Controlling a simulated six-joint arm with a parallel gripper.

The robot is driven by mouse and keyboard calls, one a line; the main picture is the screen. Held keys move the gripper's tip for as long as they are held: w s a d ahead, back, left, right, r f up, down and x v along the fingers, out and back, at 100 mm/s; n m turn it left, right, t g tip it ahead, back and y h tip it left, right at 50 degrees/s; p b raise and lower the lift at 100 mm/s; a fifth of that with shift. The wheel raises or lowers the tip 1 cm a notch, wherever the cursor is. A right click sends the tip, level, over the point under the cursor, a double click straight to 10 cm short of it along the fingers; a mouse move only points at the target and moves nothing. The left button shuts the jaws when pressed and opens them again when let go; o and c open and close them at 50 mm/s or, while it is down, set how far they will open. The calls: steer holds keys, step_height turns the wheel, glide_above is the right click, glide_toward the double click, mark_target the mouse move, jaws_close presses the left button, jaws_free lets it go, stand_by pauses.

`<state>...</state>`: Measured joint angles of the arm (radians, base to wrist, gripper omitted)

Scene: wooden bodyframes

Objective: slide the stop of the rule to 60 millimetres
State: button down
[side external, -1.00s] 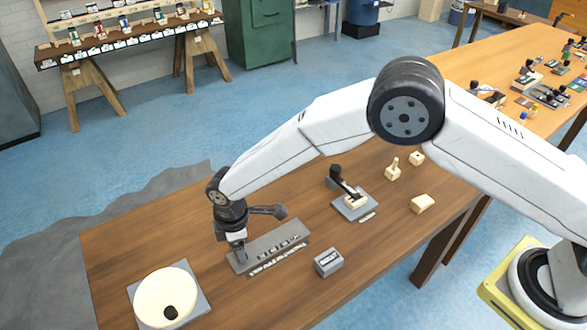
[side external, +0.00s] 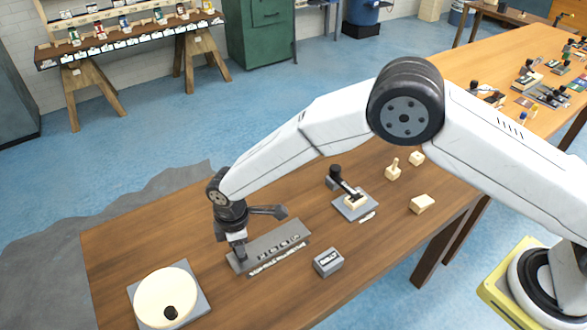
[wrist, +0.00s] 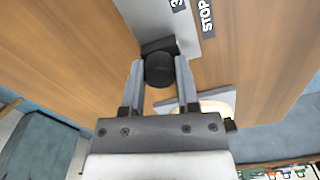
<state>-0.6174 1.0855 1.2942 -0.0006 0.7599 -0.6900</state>
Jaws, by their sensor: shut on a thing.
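The rule (side external: 290,236) is a long grey plate with numbers and a label along its front edge, lying on the wooden table. In the wrist view, part of the rule (wrist: 188,12) shows with the word STOP on its label. The stop has a round dark knob (wrist: 159,70) on a black block at the rule's left end in the side view. My gripper (wrist: 159,75) is shut on the knob, one finger on each side. In the side view my gripper (side external: 239,254) points down at the rule's left end and hides the stop. The exact reading cannot be told.
A round cream dial (side external: 165,292) on a grey plate stands left of the rule. A small grey box (side external: 328,262) with a display lies to the right. A clamp-like device (side external: 352,200) and wooden pieces (side external: 422,204) stand farther right.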

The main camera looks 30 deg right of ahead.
mark_target(263, 243)
stand_by(0.9)
steer(key=shift+d, duration=3)
steer(key=shift+c, duration=1.7)
jaws_free()
step_height(263, 243, up, 8)
